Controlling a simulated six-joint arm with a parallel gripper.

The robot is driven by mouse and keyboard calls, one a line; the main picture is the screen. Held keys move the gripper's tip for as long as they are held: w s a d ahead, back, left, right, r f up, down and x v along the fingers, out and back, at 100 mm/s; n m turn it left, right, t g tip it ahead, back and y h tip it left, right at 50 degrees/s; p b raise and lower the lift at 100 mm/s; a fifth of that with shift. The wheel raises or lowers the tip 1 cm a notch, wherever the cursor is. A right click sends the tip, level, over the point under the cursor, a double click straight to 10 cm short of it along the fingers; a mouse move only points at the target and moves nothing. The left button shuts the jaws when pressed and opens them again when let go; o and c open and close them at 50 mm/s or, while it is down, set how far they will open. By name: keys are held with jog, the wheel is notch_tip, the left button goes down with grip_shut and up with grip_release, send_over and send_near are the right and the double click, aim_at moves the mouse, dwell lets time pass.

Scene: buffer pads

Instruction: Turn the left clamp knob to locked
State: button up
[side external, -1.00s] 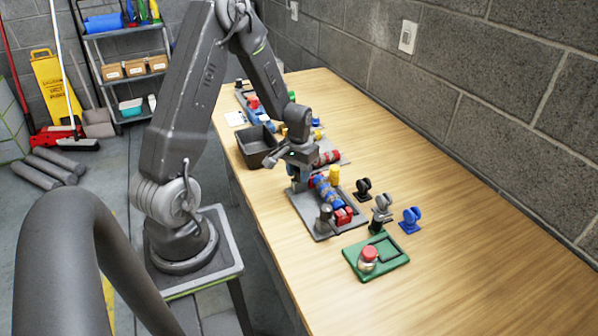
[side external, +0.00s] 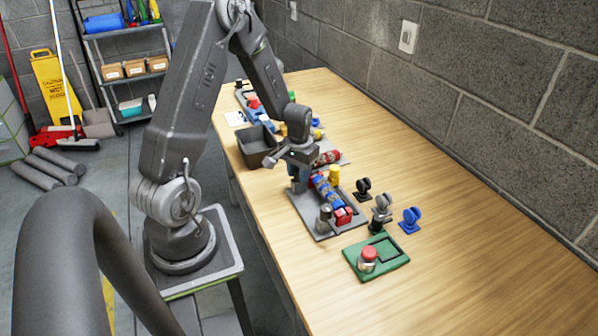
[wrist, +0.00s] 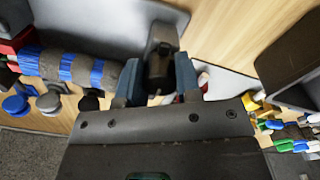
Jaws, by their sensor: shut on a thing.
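My gripper (wrist: 155,88) is shut on a dark grey clamp knob (wrist: 161,48), which stands up from a grey plate (wrist: 110,12) between the two blue-grey fingers. In the side view my gripper (side external: 298,184) is low at the far left end of this plate (side external: 318,231), and the held knob is hidden behind it. A blue-banded roller (side external: 322,188) lies along the plate, with a red block (side external: 343,216) at its near end. Another grey knob (side external: 325,218) stands at the near end. I cannot read any locked mark.
A dark bin (side external: 256,146) stands close behind my gripper. A yellow piece (side external: 334,173) is beside the roller. Black (side external: 363,189), grey (side external: 382,208) and blue (side external: 410,219) stands are to the right. A green base with a red button (side external: 369,254) is nearest. The table's right side is clear.

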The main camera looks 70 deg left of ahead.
dwell(0.4)
jog(key=o, duration=0.9)
notch_tip(320, 180, up, 14)
jog(key=shift+f, duration=0.1)
jog(key=shift+a, duration=0.1)
